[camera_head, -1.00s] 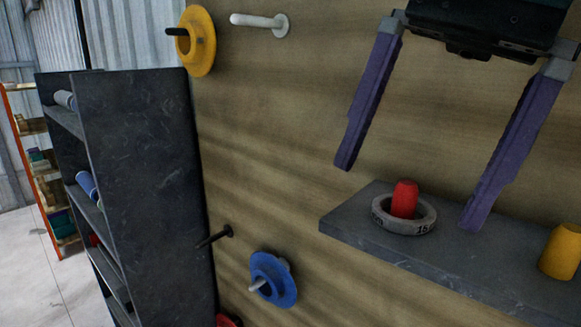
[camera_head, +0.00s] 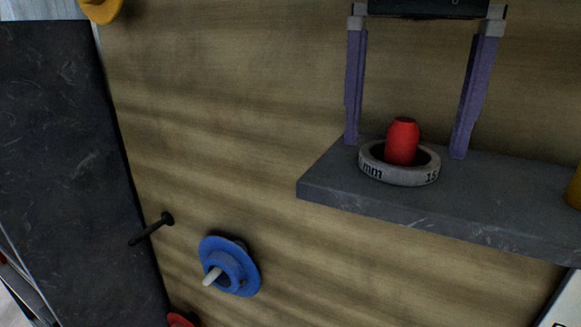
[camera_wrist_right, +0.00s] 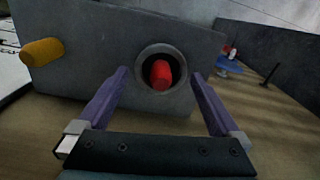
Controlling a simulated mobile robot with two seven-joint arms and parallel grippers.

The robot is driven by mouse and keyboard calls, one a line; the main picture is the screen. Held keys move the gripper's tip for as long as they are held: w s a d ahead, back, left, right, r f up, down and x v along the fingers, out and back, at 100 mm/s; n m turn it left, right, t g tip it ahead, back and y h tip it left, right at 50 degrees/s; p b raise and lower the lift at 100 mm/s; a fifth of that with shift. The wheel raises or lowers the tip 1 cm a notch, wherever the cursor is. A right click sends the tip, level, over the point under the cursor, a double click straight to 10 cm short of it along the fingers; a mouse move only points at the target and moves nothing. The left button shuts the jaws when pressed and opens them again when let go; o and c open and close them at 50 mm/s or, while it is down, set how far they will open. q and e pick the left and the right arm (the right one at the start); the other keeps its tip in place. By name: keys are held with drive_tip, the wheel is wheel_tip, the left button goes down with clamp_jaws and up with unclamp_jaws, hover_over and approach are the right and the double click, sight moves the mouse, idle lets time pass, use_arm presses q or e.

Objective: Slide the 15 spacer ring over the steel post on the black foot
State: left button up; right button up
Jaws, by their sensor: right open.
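The grey 15 spacer ring (camera_head: 400,176) lies flat on a dark shelf, with "mm" and "15" on its side. It sits around a red plug (camera_head: 402,138) that stands up through its hole. In the right wrist view the ring (camera_wrist_right: 140,63) also shows around the red plug (camera_wrist_right: 161,75). My right gripper (camera_head: 404,149) is open, with one purple finger on either side of the ring. A gap shows between fingers and ring in the wrist view. My left gripper is out of view.
The dark shelf (camera_head: 480,205) juts from a wooden board. A yellow cylinder (camera_wrist_right: 43,52) stands farther along it. On the board are a dark peg (camera_head: 150,230) and a blue flanged disc (camera_head: 229,266) on a pale peg. A dark cabinet (camera_head: 60,130) stands at left.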

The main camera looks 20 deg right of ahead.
drive_tip(key=shift+f, duration=0.85)
drive_tip(key=shift+r, duration=0.1)
drive_tip(key=shift+c, duration=0.2)
drive_tip(key=shift+w, duration=0.1)
drive_tip(key=c, duration=1.3)
